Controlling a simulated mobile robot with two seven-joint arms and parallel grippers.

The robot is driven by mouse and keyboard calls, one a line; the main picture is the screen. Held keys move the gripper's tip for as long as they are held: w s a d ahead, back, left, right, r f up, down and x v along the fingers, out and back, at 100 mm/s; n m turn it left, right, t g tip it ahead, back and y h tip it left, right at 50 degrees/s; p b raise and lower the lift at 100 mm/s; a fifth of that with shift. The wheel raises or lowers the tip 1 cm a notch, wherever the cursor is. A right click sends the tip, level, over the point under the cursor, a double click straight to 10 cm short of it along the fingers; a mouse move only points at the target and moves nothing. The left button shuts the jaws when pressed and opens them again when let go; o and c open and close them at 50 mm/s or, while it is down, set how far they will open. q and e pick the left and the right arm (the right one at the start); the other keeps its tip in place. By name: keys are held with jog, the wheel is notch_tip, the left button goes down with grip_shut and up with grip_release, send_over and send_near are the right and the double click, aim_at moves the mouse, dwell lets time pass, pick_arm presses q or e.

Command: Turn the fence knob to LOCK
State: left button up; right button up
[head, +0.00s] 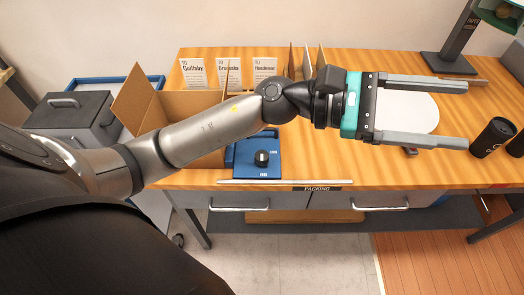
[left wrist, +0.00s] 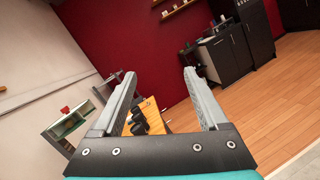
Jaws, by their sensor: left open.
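A black knob (head: 262,158) sits on a blue panel (head: 245,168) near the front edge of the wooden table. The panel has small white lettering beside and below the knob, too small to read surely. My left gripper (head: 467,115) is open and empty, with its fingers pointing right. It is well to the right of the knob and above the table, and my left forearm passes just behind the panel. In the left wrist view the open fingers (left wrist: 160,75) point out across the room, and the knob is not seen there. My right gripper is not in view.
An open cardboard box (head: 150,105) stands left of the panel, partly behind my arm. Address cards (head: 229,75) stand at the back. A round white plate-like surface (head: 415,112) lies under the gripper. A black cup (head: 493,138) stands at the right.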

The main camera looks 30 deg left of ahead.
pick_arm(q)
notch_tip(320, 180, down, 6)
jog(key=s+m+g+y, duration=0.1)
jog(key=m+g+y, duration=0.3)
jog(key=m, duration=0.3)
jog(key=m+g+y, duration=0.1)
jog(key=m+y, duration=0.9)
jog(key=y, duration=0.5)
send_near(262, 155)
notch_tip(262, 155, down, 9)
jog(key=shift+w+d, duration=0.1)
jog(key=shift+d, duration=0.05)
grip_shut()
